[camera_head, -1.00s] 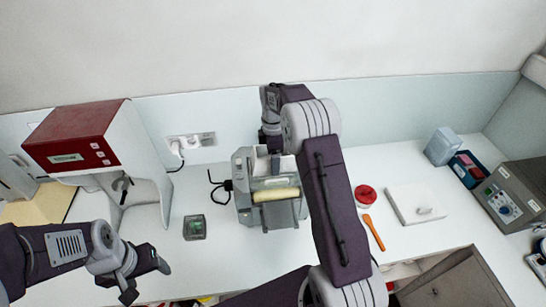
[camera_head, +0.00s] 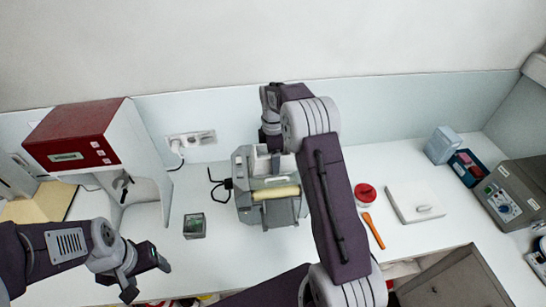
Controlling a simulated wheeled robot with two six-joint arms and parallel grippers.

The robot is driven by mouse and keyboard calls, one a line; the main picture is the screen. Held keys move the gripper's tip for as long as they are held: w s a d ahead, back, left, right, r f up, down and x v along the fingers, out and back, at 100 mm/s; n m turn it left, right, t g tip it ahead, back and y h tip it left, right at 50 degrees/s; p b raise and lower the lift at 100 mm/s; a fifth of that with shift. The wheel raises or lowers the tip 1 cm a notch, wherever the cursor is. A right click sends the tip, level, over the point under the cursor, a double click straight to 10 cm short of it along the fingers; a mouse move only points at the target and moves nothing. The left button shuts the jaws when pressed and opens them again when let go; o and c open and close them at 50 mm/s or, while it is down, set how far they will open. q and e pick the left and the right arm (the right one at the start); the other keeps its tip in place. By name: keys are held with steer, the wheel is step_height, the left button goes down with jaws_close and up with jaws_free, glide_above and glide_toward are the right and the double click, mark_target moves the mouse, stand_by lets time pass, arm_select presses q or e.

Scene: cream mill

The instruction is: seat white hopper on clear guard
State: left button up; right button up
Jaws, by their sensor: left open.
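The grey mill (camera_head: 243,207) with a cream roller (camera_head: 274,193) stands on the white bench at the middle. A small white part, likely the white hopper (camera_head: 261,165), shows at the top back of the mill. My right arm reaches over the mill, and its gripper (camera_head: 271,146) is at the back, just above that white part. Its fingers are too dark and small to read, so whether it holds the hopper cannot be told. The clear guard cannot be made out for certain. My left gripper (camera_head: 147,280) is open and empty over the front left of the bench.
A red and white machine (camera_head: 90,145) stands at the left. A red-lidded jar (camera_head: 366,194), an orange spatula (camera_head: 374,231) and a white slab (camera_head: 413,203) lie right of my right arm. A grey instrument (camera_head: 512,197) stands far right.

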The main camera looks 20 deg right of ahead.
steer(key=shift+f, duration=0.15)
steer(key=o, duration=1.5)
steer(key=shift+c, duration=0.2)
steer(key=shift+r, duration=0.2)
step_height(320, 180, up, 9)
steer(key=b, duration=0.2)
steer(key=shift+f, duration=0.15)
